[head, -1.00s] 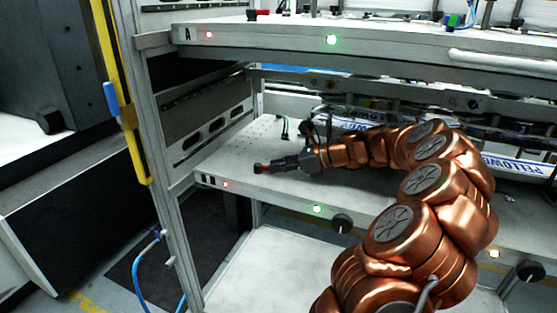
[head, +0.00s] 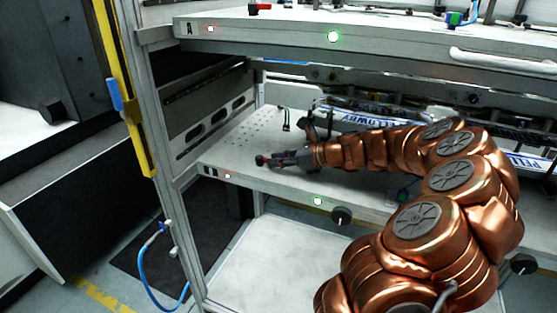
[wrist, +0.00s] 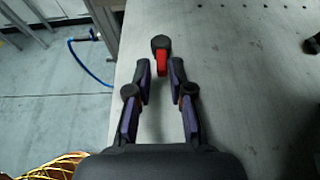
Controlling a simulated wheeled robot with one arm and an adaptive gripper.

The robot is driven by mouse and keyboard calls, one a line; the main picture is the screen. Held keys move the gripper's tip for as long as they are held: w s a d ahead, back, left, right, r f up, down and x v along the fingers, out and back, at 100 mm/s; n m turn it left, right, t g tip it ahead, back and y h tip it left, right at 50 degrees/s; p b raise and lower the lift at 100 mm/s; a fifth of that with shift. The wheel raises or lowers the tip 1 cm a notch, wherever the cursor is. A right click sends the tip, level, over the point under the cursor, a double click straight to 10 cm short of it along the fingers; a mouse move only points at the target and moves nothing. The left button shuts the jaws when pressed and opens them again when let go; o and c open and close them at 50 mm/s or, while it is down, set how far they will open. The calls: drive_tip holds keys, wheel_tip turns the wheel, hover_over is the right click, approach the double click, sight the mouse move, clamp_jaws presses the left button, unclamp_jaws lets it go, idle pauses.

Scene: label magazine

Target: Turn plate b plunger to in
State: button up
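Plate B (head: 240,147) is the middle shelf, a pale perforated plate with a dark label on its front edge. Its plunger (head: 261,160) stands near the front left corner. In the wrist view the plunger (wrist: 161,43) has a round black head and a red lever pointing toward my gripper. My gripper (wrist: 160,68) is open, one finger on each side of the red lever's end, with gaps visible on both sides. In the head view my gripper (head: 275,160) lies low over the plate, pointing left at the plunger.
Plate A (head: 290,32) overhangs above. Plate B's front edge carries a red light (head: 227,176), a green light (head: 317,201) and a black knob (head: 341,216). A printed blue-and-white strip (head: 370,118) lies behind my arm. A frame post (head: 165,180) stands at the left.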

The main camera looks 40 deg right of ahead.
drive_tip(key=shift+o, duration=1.1)
drive_tip(key=shift+d, duration=0.1)
drive_tip(key=v, duration=1.2)
drive_tip(key=shift+s, duration=0.1)
